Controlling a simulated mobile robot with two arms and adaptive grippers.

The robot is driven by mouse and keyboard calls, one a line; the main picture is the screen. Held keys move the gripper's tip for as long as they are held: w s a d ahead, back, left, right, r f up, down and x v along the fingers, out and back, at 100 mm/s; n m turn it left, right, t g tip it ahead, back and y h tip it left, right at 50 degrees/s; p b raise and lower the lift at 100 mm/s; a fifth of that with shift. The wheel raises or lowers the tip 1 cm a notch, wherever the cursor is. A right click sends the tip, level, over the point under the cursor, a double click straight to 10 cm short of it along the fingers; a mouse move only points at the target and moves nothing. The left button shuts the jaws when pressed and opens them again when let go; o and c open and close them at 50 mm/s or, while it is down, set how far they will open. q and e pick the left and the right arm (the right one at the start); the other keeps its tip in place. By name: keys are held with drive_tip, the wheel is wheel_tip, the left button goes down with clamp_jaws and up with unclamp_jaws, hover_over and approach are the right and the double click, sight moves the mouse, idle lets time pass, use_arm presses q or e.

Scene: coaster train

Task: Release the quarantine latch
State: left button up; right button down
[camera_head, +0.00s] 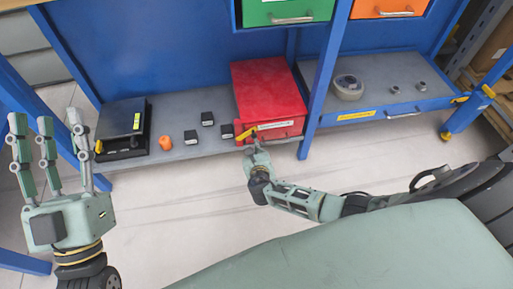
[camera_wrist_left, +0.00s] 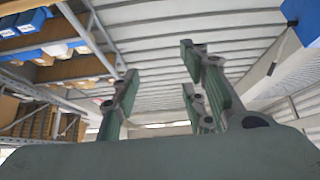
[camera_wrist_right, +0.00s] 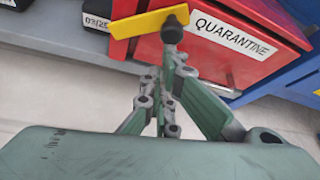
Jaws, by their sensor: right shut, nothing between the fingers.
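The red quarantine box (camera_head: 267,92) stands on the grey lower shelf. In the right wrist view its front (camera_wrist_right: 215,60) carries a white QUARANTINE label (camera_wrist_right: 232,35). The yellow latch (camera_head: 244,134) sits at the left of that front; in the right wrist view the latch (camera_wrist_right: 140,23) points left, tilted slightly down, from a dark pivot (camera_wrist_right: 173,30). My right gripper (camera_head: 254,147) is shut and empty, its fingertips (camera_wrist_right: 171,52) just below the pivot; I cannot tell whether they touch it. My left gripper (camera_head: 45,122) is open and empty, raised at the left, far from the box.
Left of the box are several small black blocks (camera_head: 207,118), an orange item (camera_head: 166,143) and a black device (camera_head: 123,125). A blue post (camera_head: 325,80) stands right of the box. Green (camera_head: 287,10) and orange (camera_head: 388,7) drawers hang above. The floor in front is clear.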

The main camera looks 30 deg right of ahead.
use_arm(q)
wheel_tip(320, 180, down, 17)
drive_tip(key=w+a+g+y+p, duration=0.1)
drive_tip(key=w+g+y+p, duration=0.1)
drive_tip(key=g, duration=0.7)
drive_tip(key=shift+w+a+r+g+y+p, duration=0.2)
drive_tip(key=shift+a+g+y+p, duration=0.2)
drive_tip(key=shift+y+p, duration=0.25)
use_arm(e)
drive_tip(key=shift+w+a+r+n+h, duration=0.1)
drive_tip(key=shift+a+r+n+h, duration=0.2)
drive_tip(key=shift+r+n+h, duration=0.4)
drive_tip(key=shift+w+a+r+n+h, duration=0.1)
drive_tip(key=shift+a+r+n+h, duration=0.2)
drive_tip(key=shift+r+n+h, duration=0.35)
drive_tip(key=shift+w+a+r+n+h, duration=0.1)
drive_tip(key=shift+a+r+n+h, duration=0.3)
drive_tip(key=shift+n, duration=0.45)
drive_tip(key=shift+d+r, duration=0.1)
